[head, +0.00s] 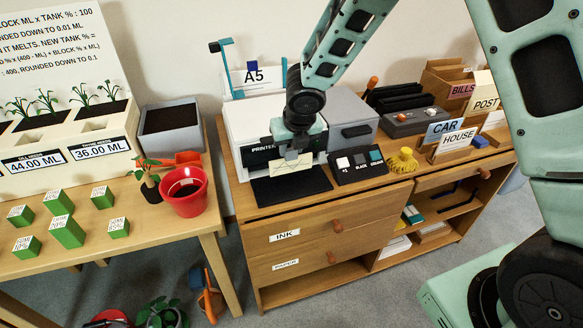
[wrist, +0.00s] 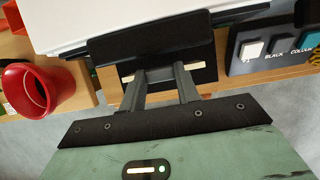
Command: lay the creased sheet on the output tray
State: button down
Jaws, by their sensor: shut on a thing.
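The creased sheet (head: 291,166) is a small cream piece with faint fold lines. My gripper (head: 292,153) is shut on it at the front of the white printer (head: 243,128). The sheet is seen in front of the printer, over the rear edge of the flat black output tray (head: 290,189); I cannot tell whether it touches the tray.
A button panel (head: 358,165) and a yellow knobbed object (head: 403,161) stand right of the tray. A red pot (head: 184,198) stands on the table to the left, across a gap. Card holders marked CAR and HOUSE (head: 458,140) stand farther right.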

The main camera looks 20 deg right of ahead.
aim_at(292, 158)
jog(key=shift+f+b, duration=0.95)
jog(key=shift+f, duration=1.2)
jog(key=shift+f, duration=0.2)
jog(key=c, duration=1)
grip_release()
jog(key=shift+r, duration=0.1)
jog(key=shift+c, duration=0.2)
jog(key=shift+r, duration=0.15)
